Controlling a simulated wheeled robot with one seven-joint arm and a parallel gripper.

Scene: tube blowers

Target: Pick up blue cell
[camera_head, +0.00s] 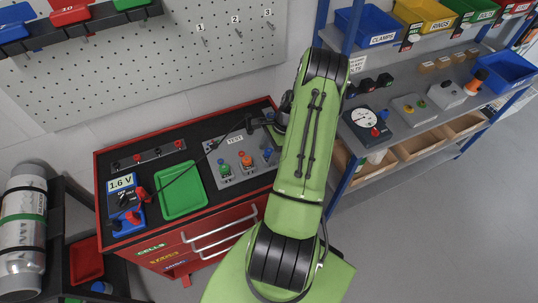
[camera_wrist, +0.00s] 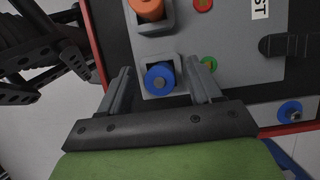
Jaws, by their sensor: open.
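The blue cell (camera_wrist: 160,78) stands in a grey square holder on the grey test panel. In the wrist view its round top shows between the two fingers of my gripper (camera_wrist: 157,66). The fingers are open, one on either side of the cell, with a gap to it; I cannot tell how far they are above it. In the head view the blue cell (camera_head: 268,154) is at the right end of a row with an orange cell (camera_head: 246,160) and a green cell (camera_head: 226,172). My arm hides most of the gripper there.
The orange cell (camera_wrist: 147,8) stands close by in its own holder. A green tray (camera_head: 181,190) lies left of the test panel (camera_head: 238,183). A blue meter (camera_head: 125,207) reads 1.6 V at the left of the red cart. A shelf with bins stands at right.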

